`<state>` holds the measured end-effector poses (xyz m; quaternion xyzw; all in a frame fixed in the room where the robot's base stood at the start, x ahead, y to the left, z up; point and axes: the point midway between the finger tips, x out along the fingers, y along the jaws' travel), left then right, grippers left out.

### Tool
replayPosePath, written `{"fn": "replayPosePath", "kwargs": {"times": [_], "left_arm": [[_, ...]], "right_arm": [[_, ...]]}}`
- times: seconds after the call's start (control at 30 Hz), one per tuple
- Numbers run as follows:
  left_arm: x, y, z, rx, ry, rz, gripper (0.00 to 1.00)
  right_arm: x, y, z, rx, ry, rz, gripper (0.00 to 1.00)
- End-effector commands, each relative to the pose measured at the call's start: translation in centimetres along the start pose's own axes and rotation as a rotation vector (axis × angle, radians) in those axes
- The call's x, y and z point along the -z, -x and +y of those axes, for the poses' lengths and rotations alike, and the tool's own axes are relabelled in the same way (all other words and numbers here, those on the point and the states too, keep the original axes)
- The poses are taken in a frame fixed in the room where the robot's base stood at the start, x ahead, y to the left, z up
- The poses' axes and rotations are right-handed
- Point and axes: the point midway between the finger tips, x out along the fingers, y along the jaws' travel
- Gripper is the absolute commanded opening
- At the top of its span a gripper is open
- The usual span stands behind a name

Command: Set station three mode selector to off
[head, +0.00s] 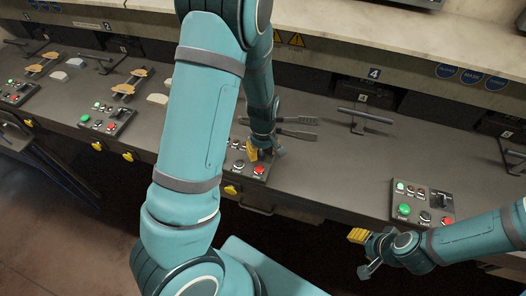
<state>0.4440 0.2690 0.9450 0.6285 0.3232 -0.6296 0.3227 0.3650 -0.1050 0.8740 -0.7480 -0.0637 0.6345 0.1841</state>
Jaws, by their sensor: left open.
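The station three control panel (246,171) is on the sloped bench front in the middle of the head view, between the stations marked 2 and 4. A red button (259,170) and a black knob (239,164) show on its lower part. My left gripper (265,154) is over the panel's upper right part, open, with its fingers pointing down at the panel. The mode selector is hidden behind this gripper, so its setting and any contact cannot be told. My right gripper (362,254) is open and empty in front of the bench at the lower right.
The station four panel (422,203) is above my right arm. Similar panels (107,119) stand to the left. Yellow selectors (232,189) sit on the bench's front face below the panels. Dark handles (297,127) lie behind my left gripper. Open bench surface lies between stations three and four.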

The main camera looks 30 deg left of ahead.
Motion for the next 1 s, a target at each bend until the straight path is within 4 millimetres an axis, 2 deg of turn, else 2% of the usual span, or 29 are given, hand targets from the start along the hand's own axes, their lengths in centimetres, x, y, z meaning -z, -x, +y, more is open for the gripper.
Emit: {"fn": "replayPosePath", "kwargs": {"times": [0.17,0.4,0.6,0.77,1.0], "left_arm": [[0.0,2.5,0.1,-0.006,0.0,0.004,0.41],[0.0,7.5,0.2,-0.006,-0.003,0.003,0.41],[0.0,10.5,0.1,-0.004,-0.002,0.001,0.41],[0.0,11.5,0.0,-0.001,0.0,0.0,0.41],[-0.1,11.7,0.0,0.001,0.0,-0.001,0.41]], "right_arm": [[0.0,0.0,0.0,0.0,0.0,0.0,0.5],[0.0,0.0,0.0,0.0,0.0,0.0,0.5],[0.0,0.0,0.0,0.0,0.0,0.0,0.5],[0.0,0.0,0.0,0.0,0.0,0.0,0.5],[0.0,0.0,0.0,0.0,0.0,0.0,0.5]]}}
